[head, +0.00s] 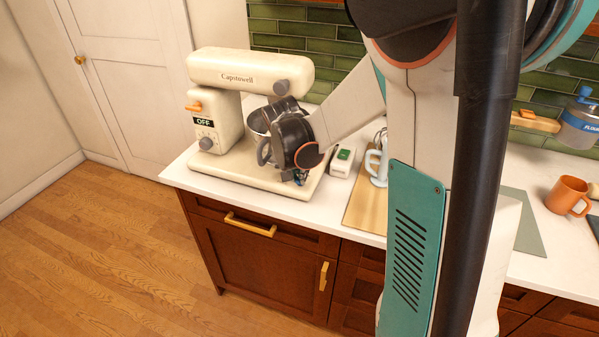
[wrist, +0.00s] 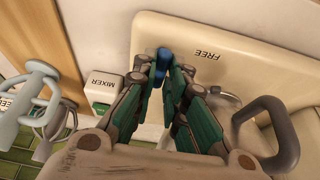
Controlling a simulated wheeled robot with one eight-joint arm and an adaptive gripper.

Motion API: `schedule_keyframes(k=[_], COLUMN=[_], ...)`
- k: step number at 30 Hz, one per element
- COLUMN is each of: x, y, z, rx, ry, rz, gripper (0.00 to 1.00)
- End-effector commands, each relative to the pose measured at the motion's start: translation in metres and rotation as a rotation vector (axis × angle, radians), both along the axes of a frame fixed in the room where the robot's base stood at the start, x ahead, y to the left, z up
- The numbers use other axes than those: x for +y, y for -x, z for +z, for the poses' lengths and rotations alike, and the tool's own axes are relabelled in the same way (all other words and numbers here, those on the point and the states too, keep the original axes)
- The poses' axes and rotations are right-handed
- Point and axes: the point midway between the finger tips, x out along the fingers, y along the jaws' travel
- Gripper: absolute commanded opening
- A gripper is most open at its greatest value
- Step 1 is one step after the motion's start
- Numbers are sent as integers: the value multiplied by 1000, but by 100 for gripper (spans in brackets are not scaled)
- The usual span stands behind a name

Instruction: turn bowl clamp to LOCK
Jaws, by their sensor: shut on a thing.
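The cream stand mixer (head: 240,72) stands on the counter, with its base (wrist: 215,30) across the top of the wrist view. The blue bowl clamp lever (wrist: 163,57) is between my gripper's fingertips (wrist: 162,74), which are shut on it. The word FREE (wrist: 208,54) is printed on the base to the right of the lever. No LOCK mark shows. In the head view my gripper (head: 300,177) is low at the bowl's right side, and the arm hides most of the clamp. The metal bowl (head: 261,120) is partly hidden; its dark grey handle (wrist: 277,122) shows right of my fingers.
A white switch box marked MIXER (wrist: 105,86) with a green button sits right of the mixer in the head view (head: 344,160). Beyond it a pale blue handled item (head: 376,166) stands on a wooden board (head: 362,212). The mixer display reads OFF (head: 203,121). An orange mug (head: 567,194) is far right.

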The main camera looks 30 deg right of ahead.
Motion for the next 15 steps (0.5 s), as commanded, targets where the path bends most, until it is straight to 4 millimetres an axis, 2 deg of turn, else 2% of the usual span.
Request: schedule_keyframes(k=[2,3,5,15], x=[0,1,0,0], y=[0,0,0,0], z=[0,0,0,1], rx=[0,0,0,0], ry=[-2,-2,-2,-1], rz=[-1,-1,-1,0], gripper=[0,19,32,32])
